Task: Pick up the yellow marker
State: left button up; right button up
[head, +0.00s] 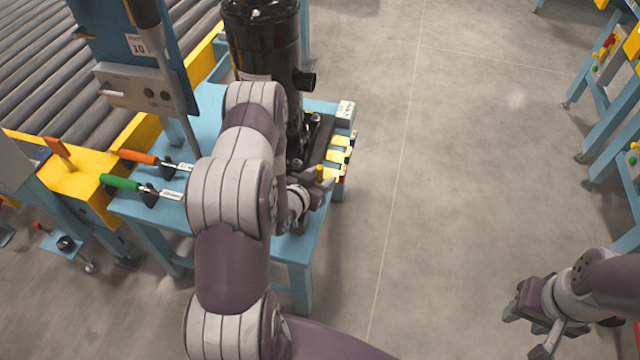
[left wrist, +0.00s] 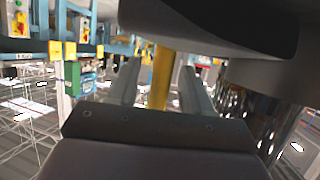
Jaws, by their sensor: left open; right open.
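The yellow marker (head: 319,172) stands near the right side of the blue table in the head view. In the left wrist view it shows as an upright yellow shaft (left wrist: 161,78) between two grey fingers. My left gripper (head: 318,184) is open around the marker, with a finger on each side; I cannot tell whether either touches it. My arm hides part of the table and much of this gripper in the head view. My right gripper (head: 524,328) is open and empty above the floor at the lower right.
A black compressor (head: 262,40) stands on the blue table (head: 208,122) behind my left gripper. Yellow holders (head: 339,141) and a pale box (head: 345,110) line the table's right edge. Orange-handled (head: 138,156) and green-handled (head: 119,182) tools lie left.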

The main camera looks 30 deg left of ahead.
pick_arm(q)
jog(key=c, duration=0.9)
jog(key=shift+r, duration=0.1)
